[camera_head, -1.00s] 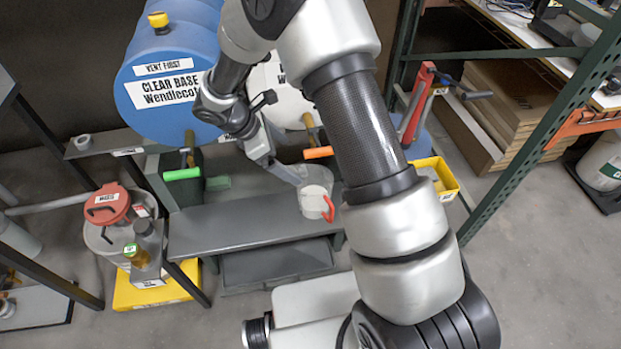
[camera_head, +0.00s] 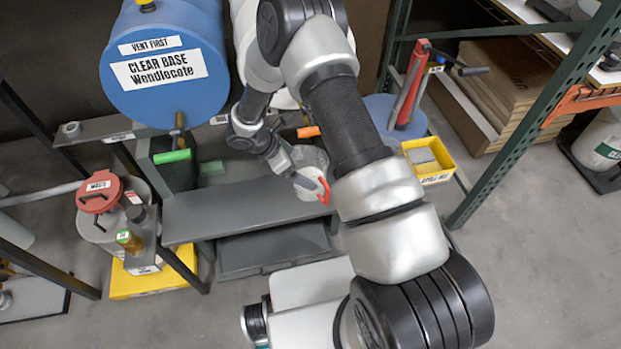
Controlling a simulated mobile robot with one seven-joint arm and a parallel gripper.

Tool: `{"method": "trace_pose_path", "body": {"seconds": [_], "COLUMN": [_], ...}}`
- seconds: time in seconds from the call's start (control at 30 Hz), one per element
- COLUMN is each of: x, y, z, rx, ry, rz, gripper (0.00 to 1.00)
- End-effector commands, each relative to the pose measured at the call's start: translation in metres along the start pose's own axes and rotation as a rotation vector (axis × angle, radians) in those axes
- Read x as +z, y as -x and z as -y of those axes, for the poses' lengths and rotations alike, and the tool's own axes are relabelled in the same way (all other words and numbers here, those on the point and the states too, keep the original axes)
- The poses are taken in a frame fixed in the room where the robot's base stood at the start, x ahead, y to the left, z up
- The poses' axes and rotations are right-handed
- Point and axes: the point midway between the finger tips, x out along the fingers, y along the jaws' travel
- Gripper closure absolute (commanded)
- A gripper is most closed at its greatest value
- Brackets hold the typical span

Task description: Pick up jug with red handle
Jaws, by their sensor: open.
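The jug with the red handle (camera_head: 313,168) is a translucent, whitish container standing on the grey shelf. Its red handle (camera_head: 323,190) faces right and toward the camera. Nothing is seen held in the gripper.
An orange-handled tap (camera_head: 308,132) is above the jug. A yellow bin (camera_head: 432,158) is at right. A red-lidded can (camera_head: 100,195) is at left.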

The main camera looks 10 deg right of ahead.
Motion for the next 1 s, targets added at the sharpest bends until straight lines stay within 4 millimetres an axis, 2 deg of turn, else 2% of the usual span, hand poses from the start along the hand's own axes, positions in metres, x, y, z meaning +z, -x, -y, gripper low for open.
{"method": "trace_pose_path", "body": {"seconds": [0.33, 0.67, 0.9, 0.97, 1.0], "x": [0.004, 0.005, 0.005, 0.005, 0.006], "y": [-0.045, -0.051, -0.051, -0.051, -0.051], "z": [0.005, 0.004, 0.004, 0.004, 0.003], "rx": [-0.002, 0.001, 0.001, 0.001, 0.002], "ry": [-0.001, -0.001, -0.001, -0.001, -0.001], "rz": [-0.001, 0.000, 0.000, 0.000, 0.001], "gripper": [0.00, 0.00, 0.41, 0.51, 0.51]}}
